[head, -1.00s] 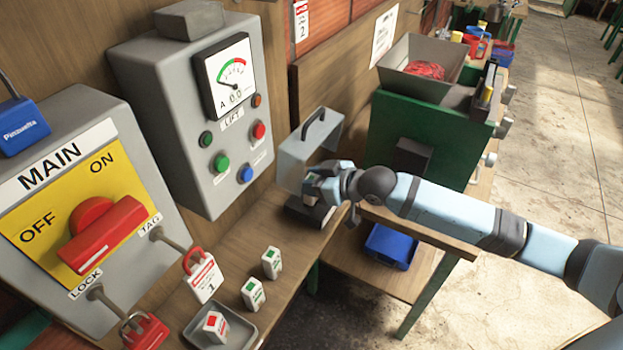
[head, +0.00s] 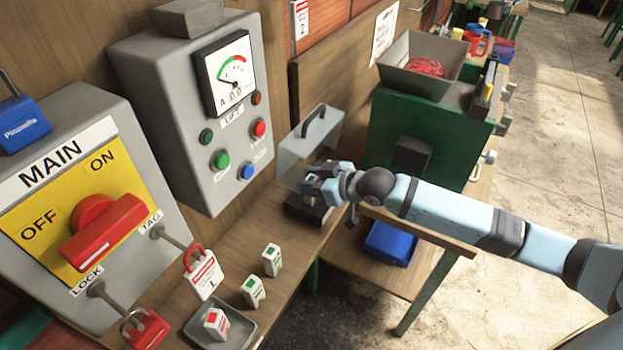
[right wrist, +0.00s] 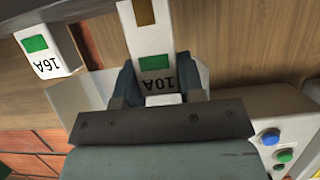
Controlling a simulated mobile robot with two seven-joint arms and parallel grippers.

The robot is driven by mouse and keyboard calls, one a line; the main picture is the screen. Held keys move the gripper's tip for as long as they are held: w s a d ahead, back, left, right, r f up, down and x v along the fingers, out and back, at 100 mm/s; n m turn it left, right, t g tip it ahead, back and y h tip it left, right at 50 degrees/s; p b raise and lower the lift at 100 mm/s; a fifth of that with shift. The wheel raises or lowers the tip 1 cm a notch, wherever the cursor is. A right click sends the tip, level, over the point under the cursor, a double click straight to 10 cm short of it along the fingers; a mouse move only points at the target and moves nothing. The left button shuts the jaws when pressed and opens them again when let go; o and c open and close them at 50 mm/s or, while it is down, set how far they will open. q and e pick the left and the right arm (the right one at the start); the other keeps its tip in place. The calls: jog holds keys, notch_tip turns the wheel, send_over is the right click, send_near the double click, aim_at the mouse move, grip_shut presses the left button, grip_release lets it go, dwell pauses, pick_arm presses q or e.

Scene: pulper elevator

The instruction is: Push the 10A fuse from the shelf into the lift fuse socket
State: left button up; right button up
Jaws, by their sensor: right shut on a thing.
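My right gripper (head: 314,184) is shut on the white 10A fuse (right wrist: 157,62), which has a green square on its face. The fuse sits between both fingers in the right wrist view, its label upside down. In the head view the gripper is at a dark block (head: 306,209), which looks like the fuse socket, on the shelf's right end. The fingers hide most of the fuse there. I cannot tell whether fuse and block touch. A 16A fuse (right wrist: 42,50) shows apart from the gripper. My left gripper is not in view.
A grey box with a handle (head: 306,150) stands behind the gripper. Two green-marked fuses stand on the shelf (head: 205,268), near a tray (head: 243,333) holding a red-marked one. The lift panel (head: 170,110) and MAIN switch box (head: 95,125) are at left.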

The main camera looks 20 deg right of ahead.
jog(key=shift+f, duration=1.45)
dwell(1.6)
jog(key=o, duration=1)
jog(key=shift+o, duration=0.2)
jog(key=b+v, duration=0.2)
jog(key=v, duration=1.1)
jog(key=shift+s+d+r, duration=0.2)
jog(key=shift+s+r, duration=0.05)
jog(key=shift+s, duration=0.05)
